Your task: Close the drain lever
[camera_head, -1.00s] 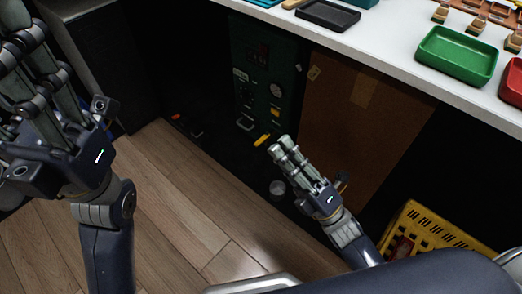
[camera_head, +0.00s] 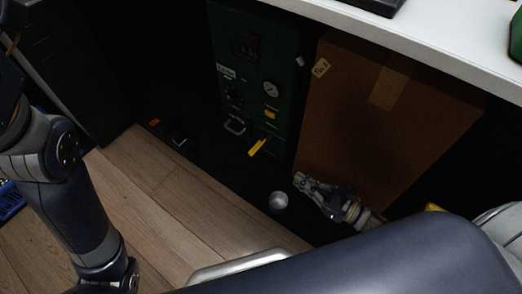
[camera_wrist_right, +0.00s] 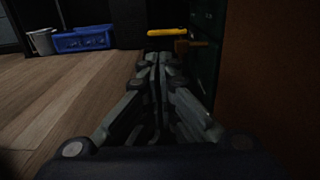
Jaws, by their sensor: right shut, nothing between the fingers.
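The yellow drain lever (camera_head: 257,147) sticks out low on the front of the dark green machine (camera_head: 243,75). In the right wrist view the yellow lever (camera_wrist_right: 168,33) lies just beyond my fingertips, slightly to the right, with a brown fitting (camera_wrist_right: 190,45) below it. My right gripper (camera_head: 300,180) is below and to the right of the lever in the head view, apart from it. Its fingers (camera_wrist_right: 155,62) are together and empty. My left arm is at the left edge; its fingers are out of the picture.
A brown cardboard box (camera_head: 385,120) stands right of the machine, close beside my right gripper. A small round metal cup (camera_head: 278,201) is on the dark floor area. The white worktop (camera_head: 450,40) overhangs above. Wooden floor (camera_head: 165,195) is clear at left.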

